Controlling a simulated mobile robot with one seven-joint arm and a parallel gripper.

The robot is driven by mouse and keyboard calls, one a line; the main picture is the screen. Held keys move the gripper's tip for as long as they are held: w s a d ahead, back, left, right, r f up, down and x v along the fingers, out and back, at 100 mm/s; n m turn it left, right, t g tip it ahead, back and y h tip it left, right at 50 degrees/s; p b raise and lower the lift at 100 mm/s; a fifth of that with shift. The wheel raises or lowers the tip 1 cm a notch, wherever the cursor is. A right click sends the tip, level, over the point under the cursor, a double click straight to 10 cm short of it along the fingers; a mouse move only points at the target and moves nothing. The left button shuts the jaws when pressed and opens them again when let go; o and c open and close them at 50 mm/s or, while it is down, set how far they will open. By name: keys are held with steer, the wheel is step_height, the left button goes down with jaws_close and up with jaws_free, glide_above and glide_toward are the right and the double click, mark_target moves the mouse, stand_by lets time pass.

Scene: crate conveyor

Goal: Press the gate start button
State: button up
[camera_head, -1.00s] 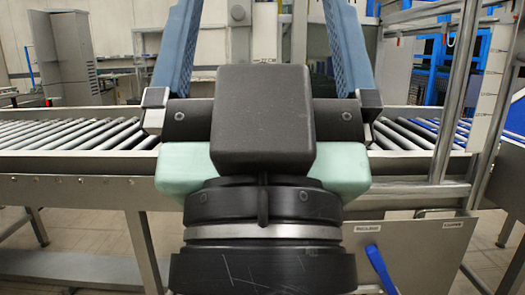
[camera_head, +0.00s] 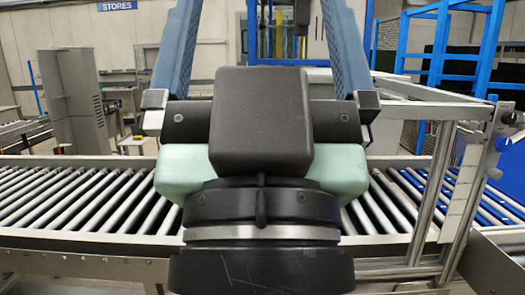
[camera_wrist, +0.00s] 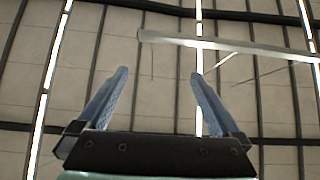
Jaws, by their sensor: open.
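My gripper (camera_wrist: 159,75) is open and empty in the wrist view, its two blue fingers spread towards the ceiling. In the head view the blue fingers run out of the top of the picture, so their tips are hidden there. Which control is the gate start button I cannot tell. My gripper is apart from the panel, to its left.
A roller conveyor (camera_head: 70,238) runs across in front of me, with blue rollers (camera_head: 445,197) at the right. A metal frame (camera_head: 432,190) stands over it at the right. Blue railings (camera_head: 437,45) stand behind. A grey cabinet (camera_head: 77,100) stands at the back left.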

steer(key=shift+r+p, duration=0.35)
steer(key=shift+r, duration=0.6)
